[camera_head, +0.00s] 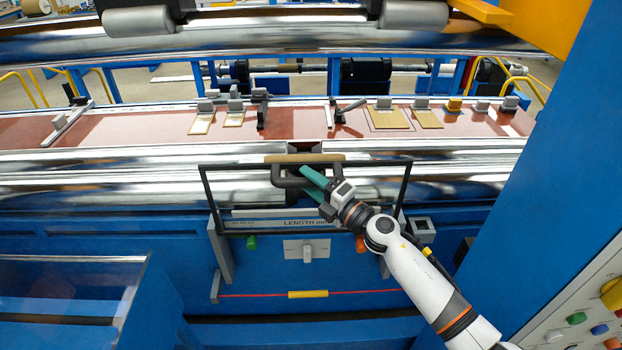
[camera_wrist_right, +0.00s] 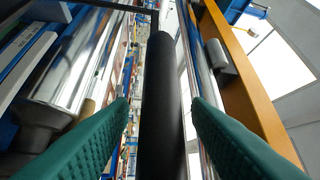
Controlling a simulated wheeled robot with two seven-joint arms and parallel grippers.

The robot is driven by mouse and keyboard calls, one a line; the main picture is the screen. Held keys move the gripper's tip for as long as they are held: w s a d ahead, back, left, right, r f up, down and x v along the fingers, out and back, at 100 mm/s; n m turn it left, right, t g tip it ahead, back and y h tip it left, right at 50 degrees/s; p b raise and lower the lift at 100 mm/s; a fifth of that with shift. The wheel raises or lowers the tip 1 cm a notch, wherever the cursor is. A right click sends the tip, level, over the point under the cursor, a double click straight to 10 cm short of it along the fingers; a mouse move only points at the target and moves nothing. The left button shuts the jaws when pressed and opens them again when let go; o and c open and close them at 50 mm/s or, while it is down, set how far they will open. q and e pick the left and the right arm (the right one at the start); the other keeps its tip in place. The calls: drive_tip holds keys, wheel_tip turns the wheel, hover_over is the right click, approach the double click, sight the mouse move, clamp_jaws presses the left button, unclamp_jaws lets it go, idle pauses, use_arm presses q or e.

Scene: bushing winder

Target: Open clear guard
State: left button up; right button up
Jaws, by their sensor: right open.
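The clear guard (camera_head: 207,190) is a see-through panel in a thin dark frame, standing in front of the shiny rollers in the head view. A thick dark handle (camera_head: 281,179) sits at its upper middle. My right gripper (camera_head: 305,180) has green fingers and is at the handle, reaching in from the lower right. In the right wrist view the dark handle bar (camera_wrist_right: 163,100) runs between the two open fingers of the gripper (camera_wrist_right: 160,112), with a visible gap on each side. My left gripper is not in view.
Behind the guard are long shiny rollers (camera_head: 120,165) and a reddish table (camera_head: 290,119) with several small clamps. Below are a label, a switch (camera_head: 307,250) and a red cord with a yellow piece (camera_head: 308,294). A blue cabinet with buttons (camera_head: 577,319) stands close at right.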

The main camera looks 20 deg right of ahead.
clamp_jaws()
wheel_tip(320, 180, down, 24)
drive_tip(key=b, duration=2)
drive_tip(key=shift+r+b, duration=0.25)
drive_tip(key=shift+b, duration=0.15)
unclamp_jaws()
drive_tip(key=shift+r, duration=0.1)
drive_tip(key=b+v, duration=0.2)
drive_tip(key=v, duration=1)
drive_tip(key=shift+r, duration=0.1)
